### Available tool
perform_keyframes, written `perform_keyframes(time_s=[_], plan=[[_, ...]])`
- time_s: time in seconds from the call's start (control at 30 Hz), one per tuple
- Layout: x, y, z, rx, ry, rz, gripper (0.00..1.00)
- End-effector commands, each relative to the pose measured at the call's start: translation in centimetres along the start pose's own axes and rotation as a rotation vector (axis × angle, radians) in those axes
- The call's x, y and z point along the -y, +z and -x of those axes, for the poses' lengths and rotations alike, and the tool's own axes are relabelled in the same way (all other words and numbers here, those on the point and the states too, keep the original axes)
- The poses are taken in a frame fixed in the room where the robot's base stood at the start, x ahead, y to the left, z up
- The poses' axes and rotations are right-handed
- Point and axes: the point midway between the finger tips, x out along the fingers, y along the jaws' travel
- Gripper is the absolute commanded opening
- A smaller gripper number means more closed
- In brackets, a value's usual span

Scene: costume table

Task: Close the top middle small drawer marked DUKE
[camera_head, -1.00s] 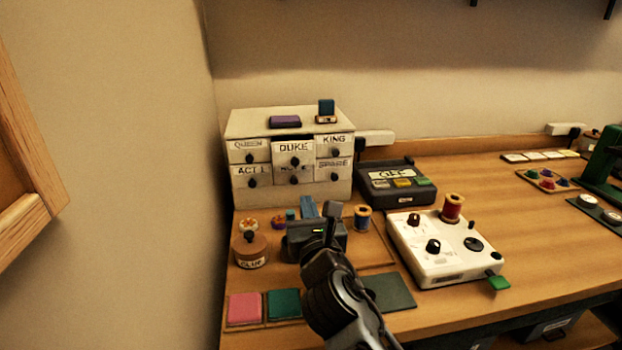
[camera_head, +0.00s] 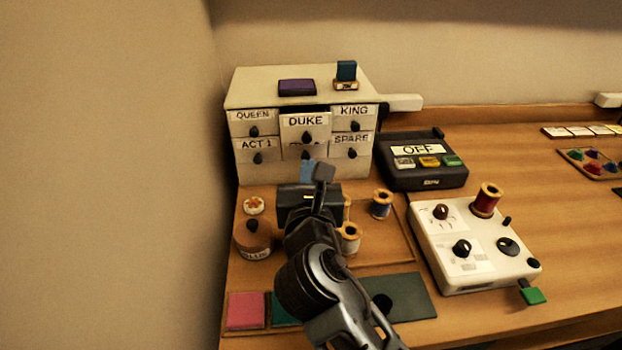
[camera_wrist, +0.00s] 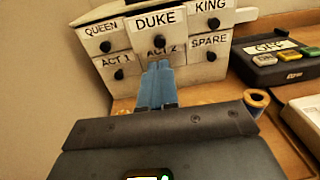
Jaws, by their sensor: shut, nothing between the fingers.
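The small drawer marked DUKE (camera_head: 305,122) is the top middle one in a cream drawer cabinet (camera_head: 240,98). It stands out from its neighbours, with a dark gap above its front, so it is partly open. In the wrist view the DUKE drawer (camera_wrist: 156,20) shows at top centre with its dark round knob. My gripper (camera_wrist: 158,68) has blue fingers closed together with nothing between them. They point at the cabinet, just below the DUKE knob and in front of the ACT 2 label. I cannot tell whether they touch the cabinet.
The QUEEN, KING, ACT 1 and SPARE drawers look shut. Thread spools (camera_head: 382,204), a brown pot (camera_head: 252,240) and a dark OFF box (camera_head: 425,162) stand nearby. A wall is close on the left.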

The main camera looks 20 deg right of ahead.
Motion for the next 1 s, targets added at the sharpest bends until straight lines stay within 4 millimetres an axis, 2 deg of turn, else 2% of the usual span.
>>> perform_keyframes(time_s=[0.2, 0.4, 0.6, 1.0], plan=[[0.0, 0.2, -4.4, 0.001, -0.002, 0.0, 0.0], [0.0, 0.1, -7.1, 0.001, 0.0, 0.0, 0.0], [0.0, 0.0, -8.2, 0.0, 0.001, 0.0, 0.0], [-0.3, 0.0, -8.4, 0.001, 0.002, 0.0, 0.0]])
